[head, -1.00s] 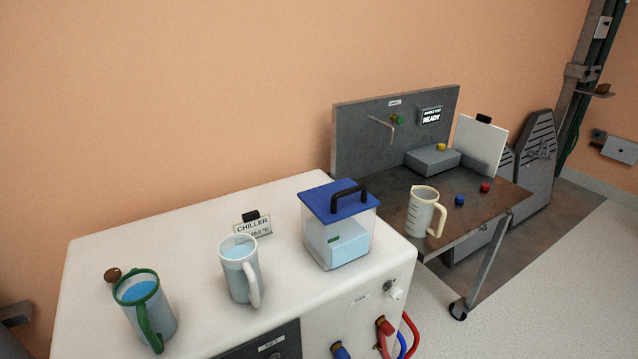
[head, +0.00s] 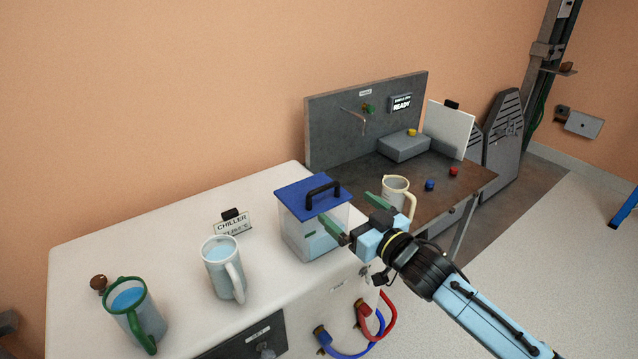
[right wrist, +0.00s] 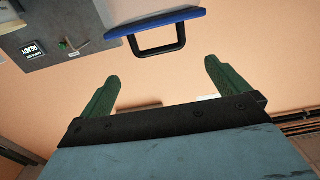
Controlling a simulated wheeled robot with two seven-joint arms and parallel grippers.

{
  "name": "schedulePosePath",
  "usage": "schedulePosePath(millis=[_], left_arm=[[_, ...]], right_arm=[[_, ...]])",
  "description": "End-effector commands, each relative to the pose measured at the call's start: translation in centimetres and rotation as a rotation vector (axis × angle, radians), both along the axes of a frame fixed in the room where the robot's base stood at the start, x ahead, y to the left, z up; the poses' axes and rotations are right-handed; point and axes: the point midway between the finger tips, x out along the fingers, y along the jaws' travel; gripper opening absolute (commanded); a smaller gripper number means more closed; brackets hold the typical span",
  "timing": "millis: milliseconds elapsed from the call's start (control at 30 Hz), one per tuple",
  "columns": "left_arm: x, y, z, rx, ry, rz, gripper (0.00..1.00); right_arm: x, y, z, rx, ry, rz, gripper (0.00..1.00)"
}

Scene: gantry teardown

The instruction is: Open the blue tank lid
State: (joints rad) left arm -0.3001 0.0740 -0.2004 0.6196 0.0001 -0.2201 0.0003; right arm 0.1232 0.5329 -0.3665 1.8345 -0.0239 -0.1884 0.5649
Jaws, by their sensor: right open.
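The blue tank lid (head: 313,198) lies flat on the clear tank (head: 306,238), with a black arched handle (head: 323,192) on its top. The tank stands on the white chiller top and holds pale blue liquid. My right gripper (head: 354,218) is open and empty at the tank's right side, a little below and right of the lid in the head view. In the right wrist view, the lid (right wrist: 160,20) and its black handle (right wrist: 158,38) show ahead of the open green fingers (right wrist: 163,85), nothing between them. My left gripper is not in view.
A white-handled jug (head: 223,268) and a green-handled jug (head: 136,312) stand left of the tank on the chiller (head: 95,258). A cream jug (head: 395,192) stands on the dark bench (head: 470,186) behind my right gripper. Red and blue hoses (head: 378,325) hang at the chiller's front.

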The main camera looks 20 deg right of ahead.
Motion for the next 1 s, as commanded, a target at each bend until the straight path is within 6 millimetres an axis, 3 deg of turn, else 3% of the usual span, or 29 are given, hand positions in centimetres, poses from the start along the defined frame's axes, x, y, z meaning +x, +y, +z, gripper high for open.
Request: schedulePosePath(millis=[500,700,1000], left_arm=[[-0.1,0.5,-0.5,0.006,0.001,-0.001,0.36],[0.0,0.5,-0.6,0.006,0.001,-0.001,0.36],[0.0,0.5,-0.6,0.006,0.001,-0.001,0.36]], right_arm=[[8.9,3.2,0.1,0.0,-0.001,-0.001,1.0],[10.5,3.8,0.0,-0.001,0.0,-0.001,1.0],[10.9,4.0,0.0,-0.001,0.001,-0.001,1.0]])
